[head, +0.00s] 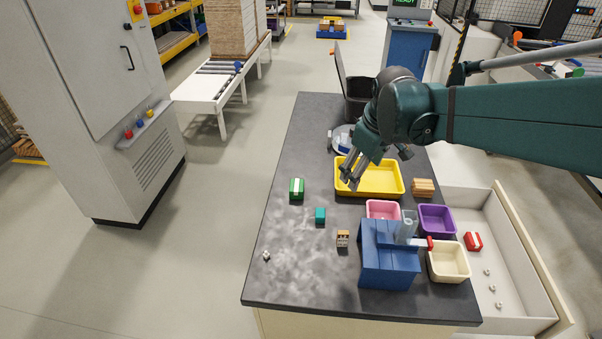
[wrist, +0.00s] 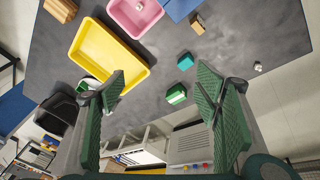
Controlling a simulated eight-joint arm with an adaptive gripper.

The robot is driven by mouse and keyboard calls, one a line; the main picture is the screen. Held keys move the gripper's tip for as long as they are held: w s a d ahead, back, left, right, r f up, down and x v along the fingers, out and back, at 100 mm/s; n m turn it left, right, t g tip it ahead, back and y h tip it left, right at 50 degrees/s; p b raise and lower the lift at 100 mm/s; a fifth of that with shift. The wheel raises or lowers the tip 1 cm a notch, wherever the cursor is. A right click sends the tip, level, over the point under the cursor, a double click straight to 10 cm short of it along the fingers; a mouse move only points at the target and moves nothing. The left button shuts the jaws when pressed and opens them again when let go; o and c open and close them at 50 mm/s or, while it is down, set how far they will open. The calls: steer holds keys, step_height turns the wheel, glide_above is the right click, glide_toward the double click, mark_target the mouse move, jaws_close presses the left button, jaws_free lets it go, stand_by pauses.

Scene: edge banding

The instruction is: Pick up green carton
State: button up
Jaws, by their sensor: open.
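The green carton (head: 297,188) is a small green box with a pale stripe on top. It stands on the dark table near its left edge in the head view. In the wrist view the green carton (wrist: 176,94) lies on the table in the gap between my fingers, some way beyond them. My gripper (head: 352,177) is above the yellow tray in the head view, up and to the right of the carton. In the wrist view my gripper (wrist: 160,95) has its two green pads wide apart with nothing between them.
A yellow tray (head: 370,192) lies right of the carton. A teal block (head: 320,215) and a small tan box (head: 343,238) stand nearer the front. Pink (head: 382,204), purple (head: 452,219) and cream (head: 464,262) bins surround a blue fixture (head: 388,265). The table's left front is mostly clear.

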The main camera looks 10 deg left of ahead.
steer(key=w+a+f+n+g+p, duration=0.2)
steer(key=w+a+f+n+p, duration=0.3)
steer(key=w+a, duration=0.55)
steer(key=n+g, duration=0.2)
steer(key=n, duration=0.2)
glide_above(297, 185)
steer(key=shift+h, duration=0.3)
steer(key=f, duration=0.8)
steer(key=d+f, duration=0.1)
steer(key=f, duration=0.3)
steer(key=shift+w+f, duration=0.1)
steer(key=shift+f, duration=0.1)
steer(key=shift+a+f, duration=0.35)
steer(key=shift+f, duration=0.1)
steer(key=shift+f, duration=1.2)
steer(key=shift+f, duration=0.1)
steer(key=shift+a+f+b, duration=0.1)
steer(key=shift+f+b, duration=0.25)
steer(key=shift+f, duration=2.15)
